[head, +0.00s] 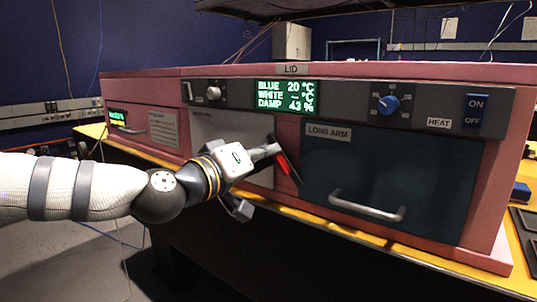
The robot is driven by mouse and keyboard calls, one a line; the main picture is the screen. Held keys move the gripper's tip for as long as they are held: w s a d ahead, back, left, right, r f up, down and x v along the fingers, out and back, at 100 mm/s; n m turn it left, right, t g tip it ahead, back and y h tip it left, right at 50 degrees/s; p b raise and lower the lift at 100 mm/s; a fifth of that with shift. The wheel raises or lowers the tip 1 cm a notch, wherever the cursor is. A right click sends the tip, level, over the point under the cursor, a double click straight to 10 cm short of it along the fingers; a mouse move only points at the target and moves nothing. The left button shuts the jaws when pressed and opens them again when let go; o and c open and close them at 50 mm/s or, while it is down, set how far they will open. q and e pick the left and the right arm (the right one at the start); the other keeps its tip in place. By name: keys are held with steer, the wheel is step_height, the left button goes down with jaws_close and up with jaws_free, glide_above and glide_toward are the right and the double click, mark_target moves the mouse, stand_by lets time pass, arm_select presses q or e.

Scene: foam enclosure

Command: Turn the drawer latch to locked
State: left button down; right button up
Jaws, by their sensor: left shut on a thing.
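The drawer latch (284,165) is a small red lever on the pink front of the enclosure. It slants down to the right beside the dark drawer (400,180), which bears a LONG ARM label and a metal handle (366,207). The drawer front looks flush with the enclosure. My left gripper (272,156) comes in from the left and is shut on the red latch at its fingertips. The gripper hides part of the latch and its mount, and I cannot read any lock marking. My right gripper is not in view.
The pink enclosure (150,87) stands on a yellow-edged bench (300,215). Above the drawer are a green display (286,97), a blue knob (388,104) and a blue ON/OFF switch (475,111). A grey panel (215,128) lies behind my gripper. Free space is in front of the bench.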

arm_select(q)
steer(key=shift+w+a+f+n+b, duration=0.1)
steer(key=shift+f+n+b, duration=0.25)
steer(key=shift+n, duration=1.25)
steer(key=shift+w+a+f+n+b, duration=0.15)
steer(key=shift+f+n+b, duration=0.2)
steer(key=shift+n, duration=1.25)
steer(key=shift+s+a+f+n+b, duration=0.1)
steer(key=shift+f+n+b, duration=0.25)
steer(key=shift+n, duration=1.25)
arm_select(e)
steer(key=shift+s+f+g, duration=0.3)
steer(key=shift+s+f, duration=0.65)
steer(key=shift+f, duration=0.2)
arm_select(q)
steer(key=c, duration=1.7)
jaws_free()
steer(key=v, duration=1.2)
